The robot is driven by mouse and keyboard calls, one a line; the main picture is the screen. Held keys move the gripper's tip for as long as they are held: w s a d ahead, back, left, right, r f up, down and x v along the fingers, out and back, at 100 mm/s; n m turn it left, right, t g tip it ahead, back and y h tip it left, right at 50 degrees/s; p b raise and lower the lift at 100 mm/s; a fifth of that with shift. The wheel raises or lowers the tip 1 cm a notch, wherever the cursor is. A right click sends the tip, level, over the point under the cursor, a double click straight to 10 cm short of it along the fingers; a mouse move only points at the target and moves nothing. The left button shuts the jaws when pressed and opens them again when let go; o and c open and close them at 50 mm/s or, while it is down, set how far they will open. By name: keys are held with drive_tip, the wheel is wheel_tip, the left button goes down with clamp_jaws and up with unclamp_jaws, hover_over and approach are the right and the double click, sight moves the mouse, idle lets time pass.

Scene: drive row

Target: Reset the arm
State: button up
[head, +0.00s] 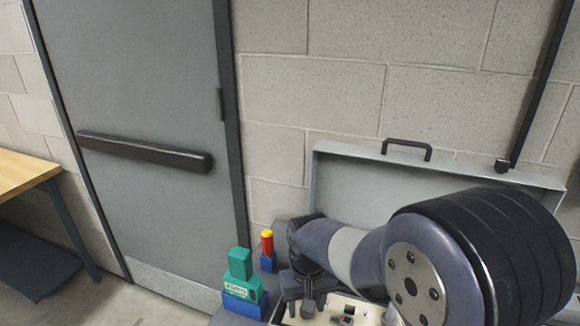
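My arm reaches in from the lower right of the head view, with a large dark joint close to the camera. Its far end bends down, and my gripper (306,302) points downward at the bottom of the picture. It is small and partly merged with the wrist, so I cannot tell whether its fingers are open or shut. It hangs over or beside the near left part of an open grey case (335,185), whose raised lid has a black handle. My forearm hides much of the case.
A green and blue device (240,275) and a red and yellow piece in a blue base (267,247) stand just left of my gripper. A grey door (140,90) with a black push bar is behind. A wooden bench (25,170) stands at far left. A block wall (310,95) closes the back.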

drive_tip(key=n, duration=0.4)
wheel_tip(320, 180, up, 8)
idle(0.4)
idle(0.3)
